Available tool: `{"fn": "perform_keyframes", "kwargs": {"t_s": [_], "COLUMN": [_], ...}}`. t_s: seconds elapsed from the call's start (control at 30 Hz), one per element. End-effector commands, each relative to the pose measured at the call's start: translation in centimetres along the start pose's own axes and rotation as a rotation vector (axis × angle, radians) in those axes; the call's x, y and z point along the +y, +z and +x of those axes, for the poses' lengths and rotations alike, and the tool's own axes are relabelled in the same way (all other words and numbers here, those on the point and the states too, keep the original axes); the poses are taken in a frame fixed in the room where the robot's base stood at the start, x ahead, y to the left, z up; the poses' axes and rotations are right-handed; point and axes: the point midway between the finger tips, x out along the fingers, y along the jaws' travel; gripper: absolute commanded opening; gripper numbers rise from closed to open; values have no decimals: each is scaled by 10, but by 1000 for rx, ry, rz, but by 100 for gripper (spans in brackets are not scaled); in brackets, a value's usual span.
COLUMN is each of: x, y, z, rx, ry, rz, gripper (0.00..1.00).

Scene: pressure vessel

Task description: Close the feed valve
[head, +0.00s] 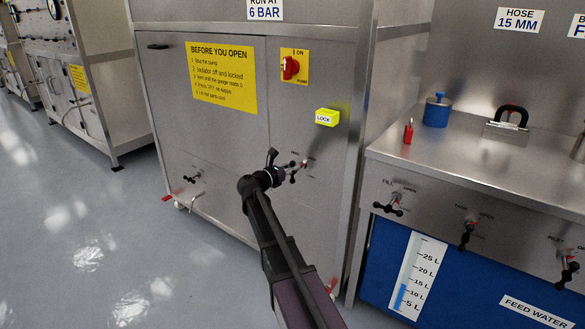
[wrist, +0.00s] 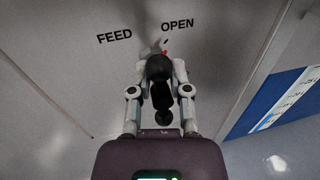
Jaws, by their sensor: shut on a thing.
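The feed valve's black handle (wrist: 161,96) shows in the wrist view below the words FEED and OPEN on the steel panel. A small red mark sits just above it, under OPEN. My gripper (wrist: 159,72) has a finger on each side of the handle and is shut on it. In the head view my gripper (head: 274,163) is at the cabinet's lower front panel. Part of the valve (head: 293,177) shows just right of it; the rest is hidden behind my gripper.
A yellow LOCK block (head: 327,117) and a red switch (head: 290,68) are above on the cabinet. Another valve (head: 193,178) is lower left. The feed water bench (head: 470,160) stands close on the right with several valves on its front. Open floor (head: 90,230) lies left.

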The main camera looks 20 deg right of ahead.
Motion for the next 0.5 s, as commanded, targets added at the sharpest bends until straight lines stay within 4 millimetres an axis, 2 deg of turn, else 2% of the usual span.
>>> {"fn": "perform_keyframes", "kwargs": {"t_s": [0.27, 0.5], "x": [-2, -5], "y": [2, 2], "z": [1, 2], "rx": [4, 25], "ry": [-2, -3], "rz": [39, 149], "gripper": [0, 0]}}
